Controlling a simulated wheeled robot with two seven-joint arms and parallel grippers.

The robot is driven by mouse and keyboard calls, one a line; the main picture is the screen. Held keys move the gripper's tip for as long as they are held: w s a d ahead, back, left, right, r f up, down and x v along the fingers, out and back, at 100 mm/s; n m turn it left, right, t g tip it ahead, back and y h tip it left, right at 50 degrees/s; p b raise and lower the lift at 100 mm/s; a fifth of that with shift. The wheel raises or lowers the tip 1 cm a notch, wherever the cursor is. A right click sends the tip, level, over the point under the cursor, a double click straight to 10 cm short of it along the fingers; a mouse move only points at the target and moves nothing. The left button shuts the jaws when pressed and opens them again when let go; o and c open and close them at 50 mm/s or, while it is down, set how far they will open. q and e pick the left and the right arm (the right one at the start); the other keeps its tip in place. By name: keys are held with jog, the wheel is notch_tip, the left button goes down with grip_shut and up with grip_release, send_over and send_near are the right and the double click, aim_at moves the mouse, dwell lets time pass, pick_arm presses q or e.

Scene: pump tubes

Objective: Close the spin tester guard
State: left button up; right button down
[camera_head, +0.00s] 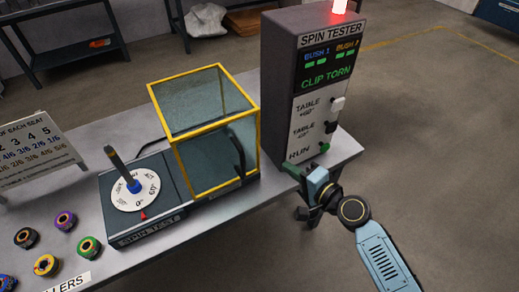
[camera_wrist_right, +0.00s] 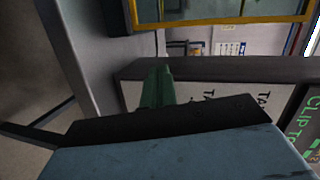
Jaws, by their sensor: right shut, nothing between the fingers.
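The spin tester guard (camera_head: 216,133) is a clear box with a yellow frame and a dark curved handle (camera_head: 238,157) on its front right. It stands to the right of the white dial (camera_head: 134,192), which is uncovered on the dark spin test base (camera_head: 146,232). A yellow frame edge (camera_wrist_right: 230,21) shows at the top of the right wrist view. My right gripper (camera_head: 293,169) is shut and empty, with green fingers by the lower front of the control cabinet, right of the guard. Its fingers (camera_wrist_right: 157,85) also show in the wrist view. My left gripper is out of view.
The tall control cabinet (camera_head: 285,55) has a lit red lamp (camera_head: 339,6), a screen reading CLIP TORN (camera_head: 326,77), and switches beside TABLE and RUN labels. Several coloured rollers (camera_head: 47,265) lie front left. A sign (camera_head: 38,152) stands behind them. Open floor lies right of the table.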

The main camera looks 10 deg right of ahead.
notch_tip(320, 180, up, 6)
jog(key=a+t+y+b, duration=0.1)
jog(key=a+y, duration=0.1)
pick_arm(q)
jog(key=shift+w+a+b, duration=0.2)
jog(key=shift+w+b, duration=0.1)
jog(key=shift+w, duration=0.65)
pick_arm(e)
jog(key=x, duration=0.9)
jog(key=shift+w+r+m, duration=0.25)
jog(key=shift+w+m, duration=0.05)
jog(key=shift+w, duration=0.25)
